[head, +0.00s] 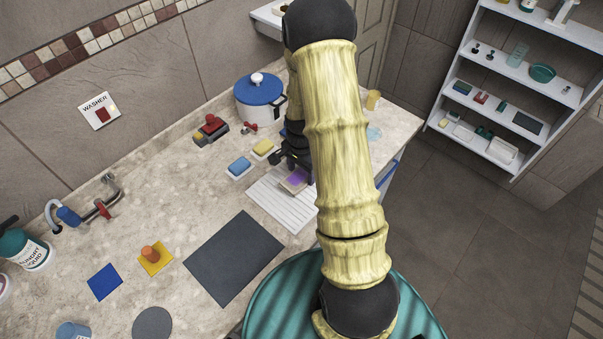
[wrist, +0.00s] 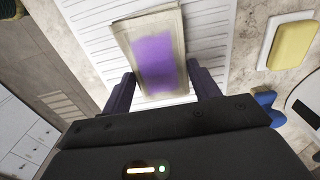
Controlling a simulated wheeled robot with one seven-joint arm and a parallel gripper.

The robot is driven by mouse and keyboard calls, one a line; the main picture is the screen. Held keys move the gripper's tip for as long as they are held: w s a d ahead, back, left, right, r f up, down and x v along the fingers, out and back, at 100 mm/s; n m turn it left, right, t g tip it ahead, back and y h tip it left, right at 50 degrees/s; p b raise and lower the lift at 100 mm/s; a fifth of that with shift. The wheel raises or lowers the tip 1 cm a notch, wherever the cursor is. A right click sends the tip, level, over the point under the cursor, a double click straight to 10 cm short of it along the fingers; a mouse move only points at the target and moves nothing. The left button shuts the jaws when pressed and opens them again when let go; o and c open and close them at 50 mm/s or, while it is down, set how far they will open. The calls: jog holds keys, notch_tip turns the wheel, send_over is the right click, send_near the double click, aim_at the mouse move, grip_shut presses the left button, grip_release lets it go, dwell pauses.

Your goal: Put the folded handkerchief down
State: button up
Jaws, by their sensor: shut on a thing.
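The folded handkerchief, beige with a purple patch, lies between my fingers in the wrist view (wrist: 153,52). In the head view it shows small (head: 295,181) beside my arm. My gripper (wrist: 161,72) is shut on it, one dark finger at each side; in the head view the gripper (head: 292,163) is partly hidden by my arm. Under the handkerchief is a white ribbed board (head: 281,207) on the counter. I cannot tell whether the cloth touches the board or hangs just above it.
A yellow sponge (head: 263,148) and a blue sponge (head: 239,166) sit on small white dishes left of the board. A blue-lidded pot (head: 259,98) stands behind. A dark grey mat (head: 234,257) lies in front-left. Bare counter (head: 195,215) shows further left.

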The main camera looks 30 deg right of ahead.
aim_at(301, 174)
jog(key=shift+f, duration=1.05)
jog(key=shift+f, duration=0.2)
jog(key=o, duration=1.1)
jog(key=shift+c, duration=0.2)
jog(key=shift+r, duration=0.15)
notch_tip(301, 174, up, 12)
jog(key=b, duration=0.2)
jog(key=shift+r, duration=0.1)
